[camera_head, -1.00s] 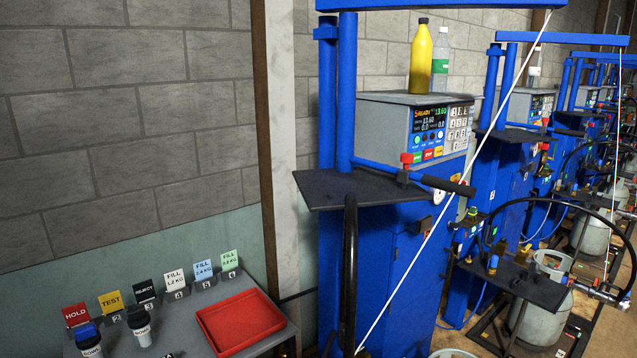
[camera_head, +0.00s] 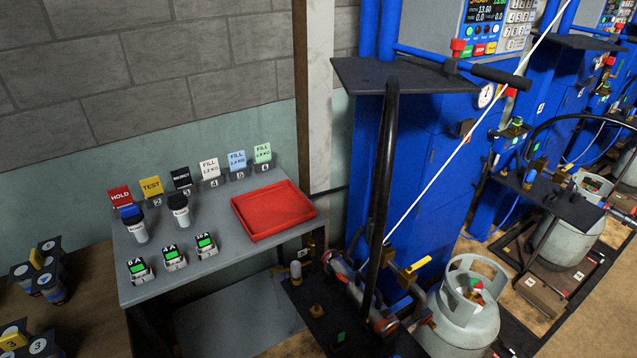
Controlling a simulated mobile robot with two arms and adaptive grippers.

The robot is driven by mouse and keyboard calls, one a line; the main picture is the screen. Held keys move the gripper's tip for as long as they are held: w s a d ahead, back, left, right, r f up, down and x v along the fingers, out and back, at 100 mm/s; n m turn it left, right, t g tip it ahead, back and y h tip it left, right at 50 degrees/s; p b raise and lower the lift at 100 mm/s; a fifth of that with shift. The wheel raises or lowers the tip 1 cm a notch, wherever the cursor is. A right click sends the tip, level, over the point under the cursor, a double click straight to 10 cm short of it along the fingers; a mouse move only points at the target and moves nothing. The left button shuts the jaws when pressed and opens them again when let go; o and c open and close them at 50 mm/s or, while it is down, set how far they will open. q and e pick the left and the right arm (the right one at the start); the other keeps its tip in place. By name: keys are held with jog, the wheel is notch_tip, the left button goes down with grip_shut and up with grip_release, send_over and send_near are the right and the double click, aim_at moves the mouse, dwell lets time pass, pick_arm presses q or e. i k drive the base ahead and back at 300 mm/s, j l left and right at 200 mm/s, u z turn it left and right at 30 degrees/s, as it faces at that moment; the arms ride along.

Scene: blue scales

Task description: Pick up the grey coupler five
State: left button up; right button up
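I cannot make out a coupler marked five. A black shelf (camera_head: 300,325) at the bottom middle holds a small pale-topped fitting (camera_head: 296,270) and a brass fitting (camera_head: 317,311); I cannot tell whether either is a coupler. Beside it, a hose end with a yellow handle (camera_head: 418,265) lies near a grey gas cylinder (camera_head: 460,312). On the grey bench (camera_head: 200,285) stand a blue-capped container (camera_head: 134,225) and a black-capped container (camera_head: 179,210). Neither of my grippers is in view.
An empty red tray (camera_head: 272,209) sits on the bench, with several coloured signs (camera_head: 180,178) behind and small green-screened devices (camera_head: 174,258) in front. A blue scale cabinet (camera_head: 430,160) with a black hose (camera_head: 385,170) stands to the right. Dark numbered items (camera_head: 45,285) stand at the lower left.

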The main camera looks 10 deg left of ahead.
aim_at(296, 276)
jog(key=i+l+u, duration=0.5)
jog(key=l, duration=0.25)
jog(key=i+l+u, duration=0.2)
jog(key=l, duration=0.25)
